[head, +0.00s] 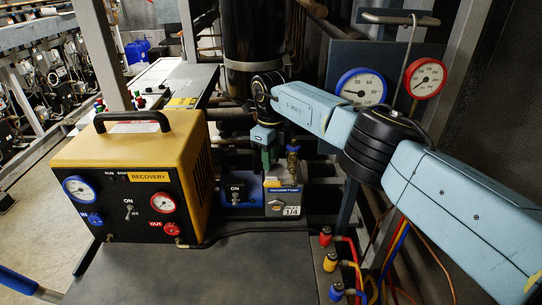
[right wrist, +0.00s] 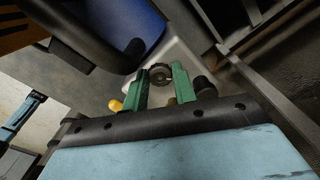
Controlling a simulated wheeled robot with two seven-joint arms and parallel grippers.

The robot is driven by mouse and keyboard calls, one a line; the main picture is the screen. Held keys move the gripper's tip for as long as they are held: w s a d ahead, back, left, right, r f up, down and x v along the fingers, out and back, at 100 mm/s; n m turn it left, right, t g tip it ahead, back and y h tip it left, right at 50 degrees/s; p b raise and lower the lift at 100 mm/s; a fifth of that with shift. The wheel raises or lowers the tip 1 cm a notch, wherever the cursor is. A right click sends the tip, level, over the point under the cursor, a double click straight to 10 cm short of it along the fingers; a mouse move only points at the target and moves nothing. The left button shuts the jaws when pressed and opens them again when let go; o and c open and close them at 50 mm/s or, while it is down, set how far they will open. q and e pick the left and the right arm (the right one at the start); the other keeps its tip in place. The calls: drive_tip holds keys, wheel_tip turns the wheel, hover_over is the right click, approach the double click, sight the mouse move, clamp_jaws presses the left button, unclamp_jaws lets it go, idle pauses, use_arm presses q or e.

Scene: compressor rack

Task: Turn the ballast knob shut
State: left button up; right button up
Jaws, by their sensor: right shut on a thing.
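The vacuum pump (head: 282,194) stands on the dark bench just right of the yellow recovery unit. My right gripper (head: 269,156) reaches down from above to the top of the pump. In the right wrist view its two green fingers (right wrist: 161,84) are closed around a dark round knob (right wrist: 160,72) on the pump's pale top. The fingers and wrist hide the knob in the head view. How far the knob is turned cannot be told. My left gripper does not show.
The yellow recovery unit (head: 141,158) stands close to the left of the pump. A brass fitting (head: 293,151) rises beside the fingers. Two gauges (head: 361,87) (head: 427,78) stand behind my right arm. Red, yellow and blue hose ends (head: 328,262) lie at the bench's right edge.

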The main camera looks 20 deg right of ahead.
drive_tip(key=shift+m, duration=1.1)
drive_tip(key=o, duration=1)
wheel_tip(320, 180, up, 14)
drive_tip(key=p, duration=0.1)
drive_tip(key=shift+f, duration=0.25)
